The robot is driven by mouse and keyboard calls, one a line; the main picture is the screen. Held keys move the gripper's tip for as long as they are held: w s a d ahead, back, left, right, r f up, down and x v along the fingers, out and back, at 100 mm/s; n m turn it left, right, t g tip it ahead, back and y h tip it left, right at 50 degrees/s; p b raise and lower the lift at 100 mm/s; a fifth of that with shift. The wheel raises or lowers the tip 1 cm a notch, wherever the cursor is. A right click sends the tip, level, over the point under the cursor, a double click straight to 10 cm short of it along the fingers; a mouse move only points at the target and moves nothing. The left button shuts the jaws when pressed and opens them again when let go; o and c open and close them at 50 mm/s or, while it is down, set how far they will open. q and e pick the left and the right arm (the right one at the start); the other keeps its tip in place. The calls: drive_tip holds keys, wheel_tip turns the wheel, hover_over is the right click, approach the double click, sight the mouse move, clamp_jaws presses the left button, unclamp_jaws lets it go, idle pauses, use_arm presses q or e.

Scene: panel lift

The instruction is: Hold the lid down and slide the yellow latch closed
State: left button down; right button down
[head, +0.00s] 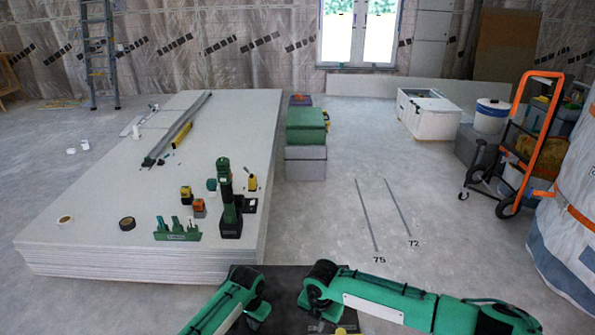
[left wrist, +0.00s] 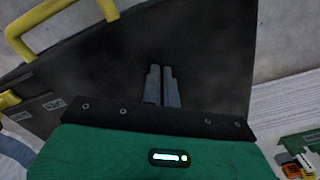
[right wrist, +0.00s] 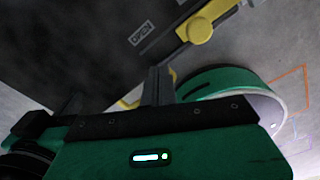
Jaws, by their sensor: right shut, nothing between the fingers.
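The dark lid (head: 285,278) shows at the bottom of the head view, between my two arms. It fills much of the left wrist view (left wrist: 215,60) and the upper left of the right wrist view (right wrist: 70,45). The yellow latch (right wrist: 200,28) is at the lid's edge, beside a label reading OPEN (right wrist: 141,33). My left gripper (left wrist: 161,70) is shut and empty over the lid; I cannot tell whether it touches. My right gripper (right wrist: 159,72) is shut and empty, just below the latch in its wrist view, apart from it in the picture.
A yellow handle (left wrist: 45,25) stands at the lid's side. A stack of white panels (head: 110,215) with tools on it is at the left. A grey-and-green case stack (head: 305,160) stands behind.

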use_arm(q)
drive_tip(key=shift+s+f, duration=0.3)
drive_tip(key=shift+f, duration=0.05)
use_arm(e)
wheel_tip(320, 180, up, 5)
drive_tip(key=shift+r, duration=0.1)
use_arm(q)
drive_tip(key=shift+w+r, duration=0.15)
drive_tip(key=shift+r, duration=0.3)
drive_tip(key=shift+w+r, duration=0.15)
drive_tip(key=shift+r, duration=4.15)
